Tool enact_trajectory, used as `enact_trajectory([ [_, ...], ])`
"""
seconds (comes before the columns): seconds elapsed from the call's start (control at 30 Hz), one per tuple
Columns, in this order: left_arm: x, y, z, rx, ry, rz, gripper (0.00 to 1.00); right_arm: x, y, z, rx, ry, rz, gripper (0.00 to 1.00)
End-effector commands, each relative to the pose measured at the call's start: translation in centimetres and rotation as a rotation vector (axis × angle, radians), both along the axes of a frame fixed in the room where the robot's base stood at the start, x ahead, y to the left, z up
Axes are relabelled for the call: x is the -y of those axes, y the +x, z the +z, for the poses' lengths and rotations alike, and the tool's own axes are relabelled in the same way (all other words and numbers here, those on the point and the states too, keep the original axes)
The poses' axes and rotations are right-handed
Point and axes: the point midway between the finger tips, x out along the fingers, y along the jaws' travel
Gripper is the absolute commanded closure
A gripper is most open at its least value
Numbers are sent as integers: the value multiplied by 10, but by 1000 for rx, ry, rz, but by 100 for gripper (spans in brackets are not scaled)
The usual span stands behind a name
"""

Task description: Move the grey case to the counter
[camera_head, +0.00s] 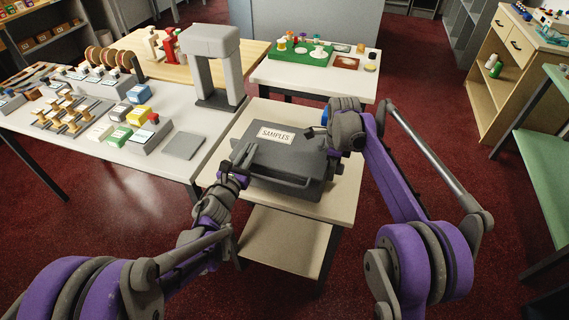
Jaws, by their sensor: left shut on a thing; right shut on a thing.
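The grey case (285,155) carries a white label reading SAMPLES. It is on or just above the pale top of a small two-level stand (335,205); I cannot tell if it touches. My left gripper (242,160) is shut on the case's left side. My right gripper (328,125) is shut on its right side, and the wrist partly hides that edge. The counter is not clearly identified; a white table (200,125) to the left and another white table (320,75) behind are both in view.
A grey arch-shaped device (212,50) stands on the left table's corner, near the case. A flat grey pad (184,146) and several small boxes lie on that table. A green tray (300,52) sits on the back table. Red floor is open to the right.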

Motion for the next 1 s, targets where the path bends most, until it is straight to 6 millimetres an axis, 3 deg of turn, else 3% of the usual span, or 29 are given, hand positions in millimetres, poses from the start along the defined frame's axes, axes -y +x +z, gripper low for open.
enact_trajectory([
  [0.27, 0, 1, 11, 3, 0, 0, 100, 0, 1, 11, 3, 1, -1, 100],
  [0.7, 0, 7, 57, 19, 0, 0, 100, 0, 8, 57, 18, 1, -1, 100],
  [1.0, 0, 8, 62, 20, 0, 0, 100, 0, 9, 62, 21, 2, -1, 100],
])
